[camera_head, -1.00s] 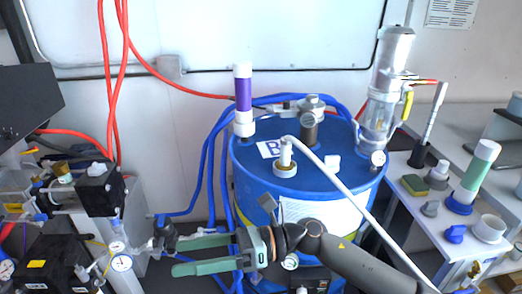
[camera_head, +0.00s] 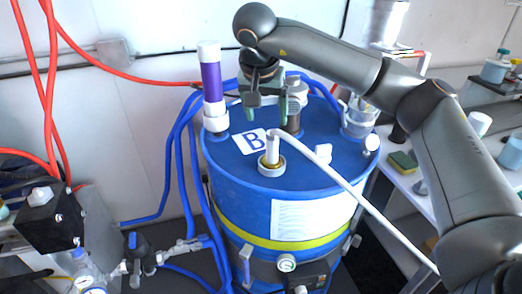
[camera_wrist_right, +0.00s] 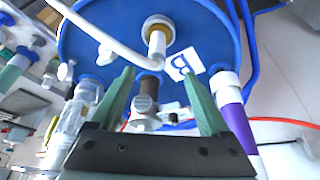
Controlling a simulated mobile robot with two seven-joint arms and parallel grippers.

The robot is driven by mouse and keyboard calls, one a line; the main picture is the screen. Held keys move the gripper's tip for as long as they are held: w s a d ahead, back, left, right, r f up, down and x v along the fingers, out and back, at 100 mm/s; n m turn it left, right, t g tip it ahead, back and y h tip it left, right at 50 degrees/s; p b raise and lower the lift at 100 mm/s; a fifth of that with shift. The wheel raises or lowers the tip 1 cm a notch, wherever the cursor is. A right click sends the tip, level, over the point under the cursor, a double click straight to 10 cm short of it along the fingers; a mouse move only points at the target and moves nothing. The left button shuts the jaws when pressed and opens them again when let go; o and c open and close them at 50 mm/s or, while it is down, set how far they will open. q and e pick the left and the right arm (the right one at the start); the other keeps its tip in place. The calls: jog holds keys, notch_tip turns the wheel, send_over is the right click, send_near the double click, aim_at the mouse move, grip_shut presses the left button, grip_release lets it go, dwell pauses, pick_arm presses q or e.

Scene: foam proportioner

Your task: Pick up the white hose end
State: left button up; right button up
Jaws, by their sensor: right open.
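The white hose end (camera_head: 272,150) stands upright in a white-rimmed fitting (camera_head: 271,166) on top of the blue drum (camera_head: 235,178), beside the label "B". From its top the white hose bends and runs down to the right. My right gripper (camera_head: 265,110) is above the drum, behind the hose end in the head view, pointing down. It is open and empty. In the right wrist view the hose end (camera_wrist_right: 157,42) shows just beyond the two green fingertips (camera_wrist_right: 158,76), roughly in line with the gap between them. My left gripper is not in view.
A purple and white tube (camera_head: 211,85) stands at the drum's left rim. A grey fitting (camera_head: 291,115) stands on the drum close to my right gripper. A clear cylinder (camera_head: 360,115) is at the right rim. Blue hoses run down the drum's left side.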

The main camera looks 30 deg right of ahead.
aim_at(272, 135)
jog(key=x, duration=0.6)
jog(key=shift+d+f, duration=0.1)
jog(key=shift+f, duration=0.15)
jog(key=x, duration=0.2)
jog(key=p+x, duration=0.1)
jog(key=x, duration=0.1)
jog(key=shift+d+f, duration=0.3)
jog(key=shift+d, duration=0.05)
jog(key=shift+w+f+p, duration=0.15)
jog(key=shift+f+p, duration=0.15)
grip_shut()
